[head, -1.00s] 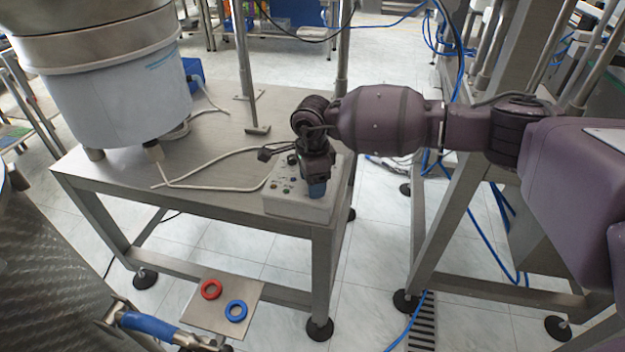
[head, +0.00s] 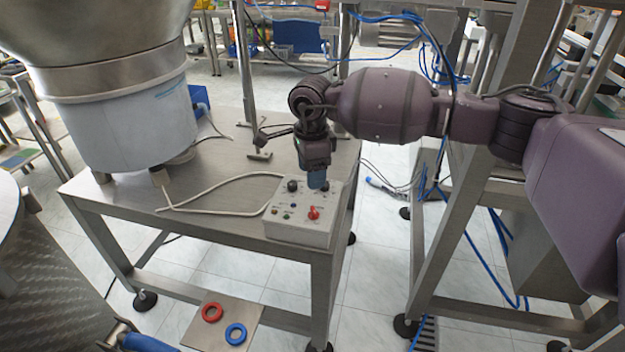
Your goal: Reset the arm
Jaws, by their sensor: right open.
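My right arm reaches in from the right, a purple and dark arm held level over the table's right part. Its gripper (head: 318,180) points down above the back of the white control box (head: 299,234). The gripper is open and seems empty; its fingertips show as a small blue-grey block. Whether they touch the box cannot be told. The box has a red knob (head: 313,213), dark knobs and small buttons on its top. My left gripper is not in view.
The metal table (head: 225,165) carries a large feeder bowl (head: 130,110) at left and a white cable (head: 215,187). A low plate (head: 235,315) holds a red ring (head: 212,312) and a blue ring (head: 236,333). A metal frame (head: 455,230) stands at right.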

